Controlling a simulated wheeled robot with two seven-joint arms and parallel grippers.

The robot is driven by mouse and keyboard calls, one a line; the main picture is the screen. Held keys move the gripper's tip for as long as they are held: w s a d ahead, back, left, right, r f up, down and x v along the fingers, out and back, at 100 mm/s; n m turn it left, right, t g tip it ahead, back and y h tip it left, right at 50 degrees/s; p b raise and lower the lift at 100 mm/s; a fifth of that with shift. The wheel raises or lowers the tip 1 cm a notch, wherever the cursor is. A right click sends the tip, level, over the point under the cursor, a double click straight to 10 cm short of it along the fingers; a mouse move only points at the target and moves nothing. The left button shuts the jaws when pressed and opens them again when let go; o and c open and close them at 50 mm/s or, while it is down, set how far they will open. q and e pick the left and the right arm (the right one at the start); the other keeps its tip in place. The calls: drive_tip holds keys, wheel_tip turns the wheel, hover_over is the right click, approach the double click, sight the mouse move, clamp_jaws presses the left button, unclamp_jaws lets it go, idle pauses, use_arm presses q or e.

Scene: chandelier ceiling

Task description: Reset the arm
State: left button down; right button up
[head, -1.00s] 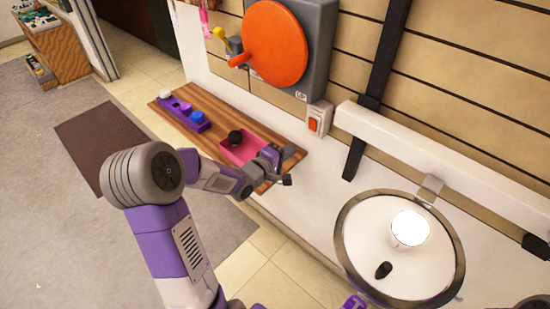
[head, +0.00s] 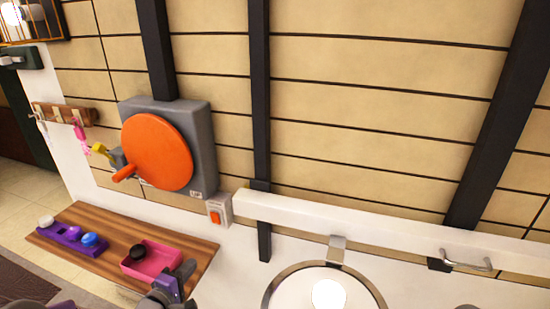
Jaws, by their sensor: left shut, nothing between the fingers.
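My left gripper (head: 183,284) shows at the bottom of the head view, a purple and grey hand beside the right end of a wooden shelf (head: 198,248). It is shut and empty, next to a pink tray (head: 163,262) that has a black knob (head: 138,251) in it. Most of my left arm is below the picture's edge. My right gripper is not in the view.
An orange disc (head: 157,153) with a handle is mounted on a grey wall box (head: 203,130). A red switch (head: 215,216) is beside it. A purple holder (head: 72,240) with several knobs is on the shelf. A round lamp dish (head: 290,287) is at the bottom.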

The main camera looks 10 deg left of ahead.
use_arm(q)
drive_tip(key=s+d+f+m+g+h, duration=0.1)
drive_tip(key=d+f+m+g, duration=0.2)
drive_tip(key=d+f, duration=0.45)
drive_tip(key=s+d+f+m+g+h, duration=0.15)
drive_tip(key=d+f+g, duration=0.3)
drive_tip(key=f, duration=0.65)
drive_tip(key=s+d+f+m+g, duration=0.4)
drive_tip(key=s+d+f, duration=0.2)
drive_tip(key=s, duration=0.2)
drive_tip(key=s+d+f+m+g, duration=0.4)
drive_tip(key=s+d+f+m, duration=0.1)
drive_tip(key=s, duration=0.4)
drive_tip(key=shift+d+f, duration=0.75)
drive_tip(key=shift+f, duration=0.1)
